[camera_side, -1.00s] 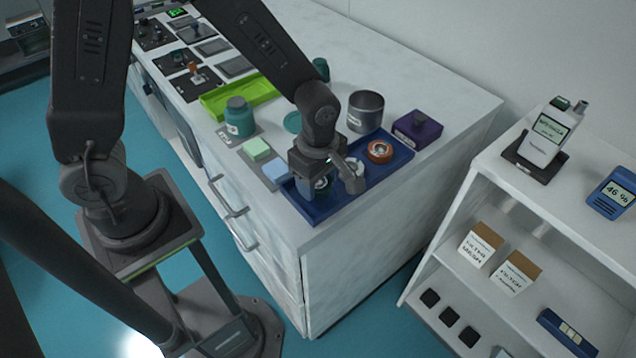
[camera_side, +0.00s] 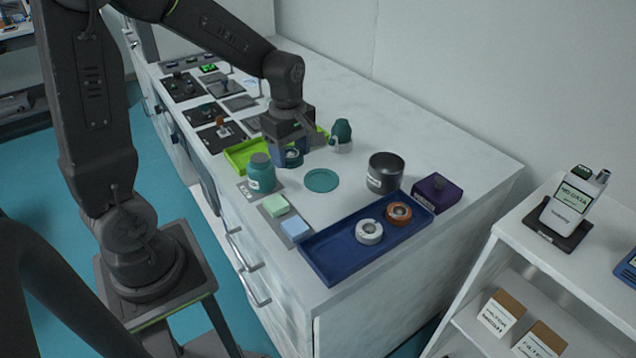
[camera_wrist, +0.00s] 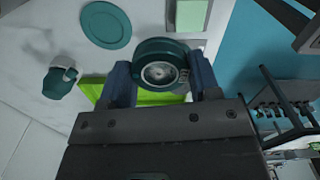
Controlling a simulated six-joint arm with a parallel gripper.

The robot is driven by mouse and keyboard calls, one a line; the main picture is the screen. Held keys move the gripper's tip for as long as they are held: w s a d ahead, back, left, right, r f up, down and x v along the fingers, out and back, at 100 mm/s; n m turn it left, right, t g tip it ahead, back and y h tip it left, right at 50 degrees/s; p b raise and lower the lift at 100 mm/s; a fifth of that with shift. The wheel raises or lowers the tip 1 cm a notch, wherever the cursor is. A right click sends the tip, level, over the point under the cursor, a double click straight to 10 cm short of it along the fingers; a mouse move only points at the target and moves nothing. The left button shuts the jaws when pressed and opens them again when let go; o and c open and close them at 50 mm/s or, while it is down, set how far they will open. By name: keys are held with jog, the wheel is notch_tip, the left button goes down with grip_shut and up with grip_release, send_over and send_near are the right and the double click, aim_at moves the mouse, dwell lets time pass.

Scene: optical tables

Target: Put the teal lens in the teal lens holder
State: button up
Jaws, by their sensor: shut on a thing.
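The teal lens (camera_side: 293,157), a thick teal ring with clear glass, is between the blue fingers of my gripper (camera_side: 289,153). In the wrist view the lens (camera_wrist: 160,66) shows face-on, with my gripper (camera_wrist: 162,76) shut on its sides. I cannot tell whether this disc is the teal lens holder.
A blue tray (camera_side: 318,268) at the front holds a white ring (camera_side: 369,231) and an orange-brown ring (camera_side: 398,213). Dark plates (camera_side: 205,113) lie at the far left.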

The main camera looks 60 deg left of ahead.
jog(key=w+a, duration=0.2)
jog(key=a, duration=0.8)
send_over(321, 180)
notch_tip(321, 180, down, 7)
jog(key=shift+f, duration=2.05)
jog(key=shift+f, duration=0.15)
jog(key=o, duration=0.9)
jog(key=shift+o, duration=0.2)
